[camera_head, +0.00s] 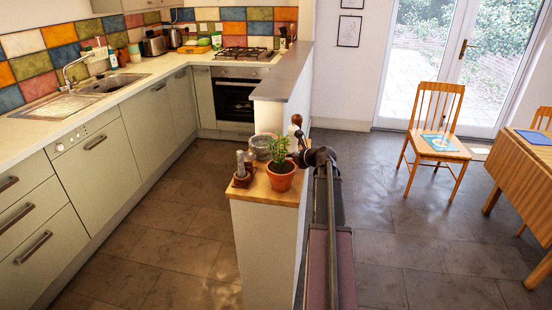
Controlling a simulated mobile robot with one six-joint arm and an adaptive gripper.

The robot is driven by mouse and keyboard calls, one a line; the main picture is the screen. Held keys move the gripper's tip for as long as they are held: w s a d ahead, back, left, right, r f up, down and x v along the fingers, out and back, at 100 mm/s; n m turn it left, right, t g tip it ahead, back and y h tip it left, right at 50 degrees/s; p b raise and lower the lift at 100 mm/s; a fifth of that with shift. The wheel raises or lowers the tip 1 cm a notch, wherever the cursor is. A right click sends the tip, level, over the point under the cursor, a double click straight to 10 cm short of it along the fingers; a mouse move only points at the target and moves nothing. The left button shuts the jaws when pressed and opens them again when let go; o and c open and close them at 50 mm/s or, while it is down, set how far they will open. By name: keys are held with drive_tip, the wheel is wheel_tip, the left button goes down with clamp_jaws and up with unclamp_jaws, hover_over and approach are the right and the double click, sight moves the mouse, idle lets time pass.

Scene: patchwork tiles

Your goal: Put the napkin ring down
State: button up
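I cannot make out a napkin ring in the head view. My arm reaches away from the bottom of the picture, along the right side of the half-height wall. My gripper (303,146) is a small dark shape at its far end, beside the wooden ledge (262,194) on that wall. The fingers are too small and dark to tell whether they are open or shut, or whether they hold anything.
A potted plant (281,174), a small cactus pot (242,177) and a grey pot (262,147) crowd the ledge near my gripper. A wooden chair (438,112) with a blue mat and a wooden table (520,175) stand at right. Tiled floor (420,240) lies clear between.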

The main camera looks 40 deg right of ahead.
sight(272, 156)
drive_tip(key=w, duration=0.3)
drive_tip(key=shift+w+a, duration=0.25)
drive_tip(key=shift+w, duration=0.1)
drive_tip(key=shift+w+a+f+b, duration=0.15)
drive_tip(key=shift+w+f+b, duration=0.2)
drive_tip(key=shift+f+b, duration=0.25)
drive_tip(key=shift+f, duration=0.15)
drive_tip(key=shift+f+b, duration=0.1)
drive_tip(key=shift+b, duration=0.2)
drive_tip(key=o, duration=0.9)
drive_tip(key=shift+o, duration=0.2)
